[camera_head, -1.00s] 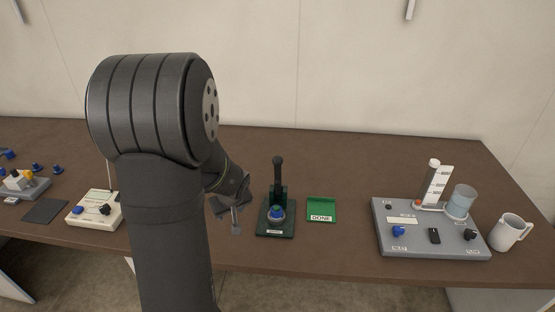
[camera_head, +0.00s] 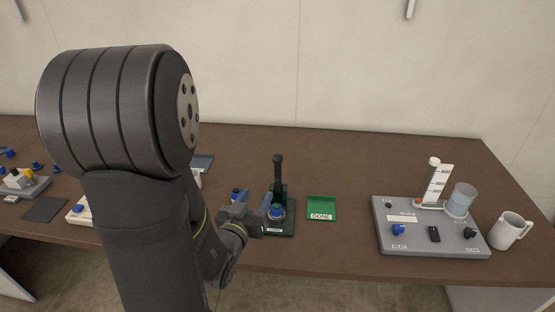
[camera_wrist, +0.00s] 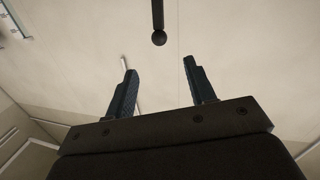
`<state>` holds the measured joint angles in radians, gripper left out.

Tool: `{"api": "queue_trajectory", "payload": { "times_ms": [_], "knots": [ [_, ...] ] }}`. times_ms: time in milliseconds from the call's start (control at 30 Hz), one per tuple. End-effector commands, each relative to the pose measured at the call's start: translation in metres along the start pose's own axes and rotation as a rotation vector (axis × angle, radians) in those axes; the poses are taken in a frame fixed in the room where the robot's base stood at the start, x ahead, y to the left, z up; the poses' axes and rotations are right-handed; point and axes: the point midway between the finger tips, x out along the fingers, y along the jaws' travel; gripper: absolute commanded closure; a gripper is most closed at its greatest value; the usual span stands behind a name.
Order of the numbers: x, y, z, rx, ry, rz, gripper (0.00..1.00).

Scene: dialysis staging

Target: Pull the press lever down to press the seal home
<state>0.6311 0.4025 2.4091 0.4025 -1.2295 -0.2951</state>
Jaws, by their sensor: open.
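The press has a dark green base (camera_head: 288,230) and a black lever (camera_head: 278,172) that stands upright. A blue part, apparently the seal (camera_head: 277,211), sits in the press below the lever. My gripper (camera_head: 252,203) is low, just left of the press, its fingers partly overlapping the press in the head view. In the wrist view my gripper (camera_wrist: 160,68) is open and empty between its two dark fingers. A black rod with a ball end (camera_wrist: 158,38), apparently the lever, shows ahead of the gap between the fingertips. No contact is visible.
A green tray marked DONE (camera_head: 321,215) lies right of the press. Farther right are a grey panel (camera_head: 415,246) with a measuring column and beaker, and a white mug (camera_head: 509,232). My arm hides much of the table's left side.

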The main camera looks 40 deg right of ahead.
Motion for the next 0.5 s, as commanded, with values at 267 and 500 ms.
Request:
{"api": "queue_trajectory", "payload": {
  "times_ms": [267,500],
  "knots": [
    [0.011,0.004,-0.007,0.014,0.038,0.01,0.5],
    [0.06,0.005,-0.008,0.013,0.036,0.012,0.5]
  ]
}}
